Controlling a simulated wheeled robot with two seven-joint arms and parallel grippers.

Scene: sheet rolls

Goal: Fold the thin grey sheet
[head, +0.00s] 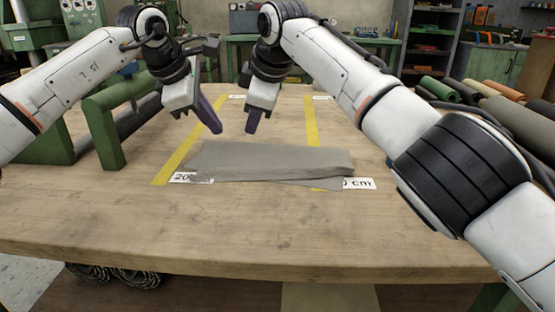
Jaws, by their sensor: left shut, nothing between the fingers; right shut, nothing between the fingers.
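The thin grey sheet (265,162) lies on the wooden table as a wide, shallow band, folded over itself. A layer's corner sticks out at its lower right edge, and its left end narrows to a slanted edge. My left gripper (212,122) is shut and empty, above and behind the sheet's left part. My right gripper (252,126) is shut and empty, just behind the sheet's middle. Both grippers look clear of the sheet. The sheet partly covers the white labels at the front ends of the yellow lines.
Yellow tape lines (172,165) run along the table (250,235) on both sides of the sheet. A green stand (103,130) with a dark roll is at the left. Several rolls (500,95) lie at the right. The table's front is clear.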

